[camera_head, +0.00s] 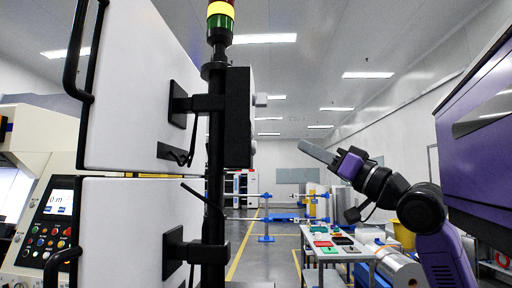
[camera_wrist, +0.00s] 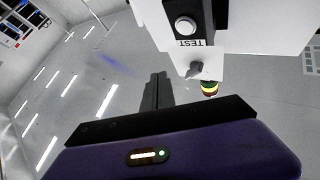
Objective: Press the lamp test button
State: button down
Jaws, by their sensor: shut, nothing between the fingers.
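The lamp test button (camera_wrist: 186,26) is a round white button in a dark ringed mount, beside an upside-down TEST label in the wrist view. It is on the black box (camera_head: 238,118) on the dark post; in the head view a small pale stub (camera_head: 253,147) low on the box's right face appears to be it. My gripper (camera_head: 304,146) is to the right of the box at about the stub's height, with a clear gap between. Its fingers (camera_wrist: 158,82) are together and empty, pointing toward the box.
A grey knob (camera_head: 260,100) juts from the box above the stub. A stack light (camera_head: 220,20), with yellow and green sections visible, tops the post. White cabinet doors (camera_head: 140,100) with black handles stand left. A table (camera_head: 335,243) with coloured items stands below my arm.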

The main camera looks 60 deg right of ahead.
jog(key=w+a+p, duration=0.2)
jog(key=w+a, duration=0.1)
jog(key=w, duration=0.4)
jog(key=shift+w, duration=0.2)
dwell(1.9)
jog(key=shift+w+a, duration=0.2)
jog(key=shift+w, duration=0.2)
jog(key=shift+w+a, duration=0.15)
jog(key=shift+w, duration=0.2)
dwell(0.9)
jog(key=shift+s, duration=0.1)
jog(key=shift+s+d, duration=0.3)
jog(key=shift+s, duration=0.35)
jog(key=shift+s, duration=0.1)
jog(key=shift+s+d+b, duration=0.2)
jog(key=shift+s+d, duration=0.1)
jog(key=shift+s, duration=0.45)
jog(key=shift+s+d+b, duration=0.2)
jog(key=shift+s+d, duration=0.15)
jog(key=shift+s, duration=0.35)
jog(key=shift+s+d+b, duration=0.2)
jog(key=shift+s+d, duration=0.1)
jog(key=shift+s, duration=0.45)
